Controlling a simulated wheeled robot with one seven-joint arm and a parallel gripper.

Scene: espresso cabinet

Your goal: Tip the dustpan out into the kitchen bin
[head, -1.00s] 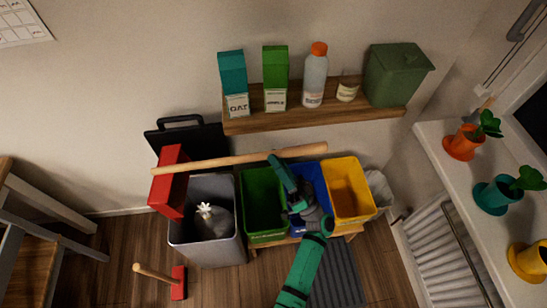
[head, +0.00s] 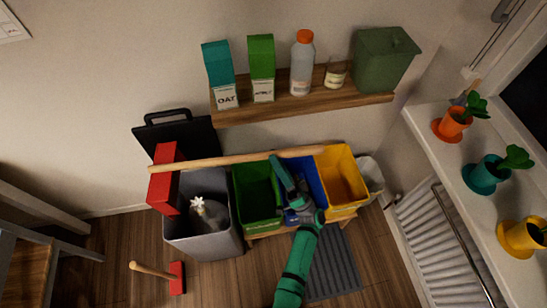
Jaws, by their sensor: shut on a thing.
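The red dustpan (head: 165,178) has a long wooden handle (head: 225,161). Its red pan is at the left end, over the left back part of the grey kitchen bin (head: 176,243) as seen from above. The gap in height between them is hard to judge. My gripper (head: 279,161) is shut on the handle near its right part, above the green and blue crates. The bin is open, with its black lid (head: 185,131) raised against the wall. A grey tied bag (head: 207,212) is inside. The inside of the pan is not visible.
Green (head: 257,192), blue (head: 318,191) and yellow (head: 341,174) crates stand right of the bin. A wooden shelf (head: 300,104) with cartons, a bottle and a green caddy is above. A red brush (head: 177,278) is on the floor in front. A radiator (head: 446,248) is at the right.

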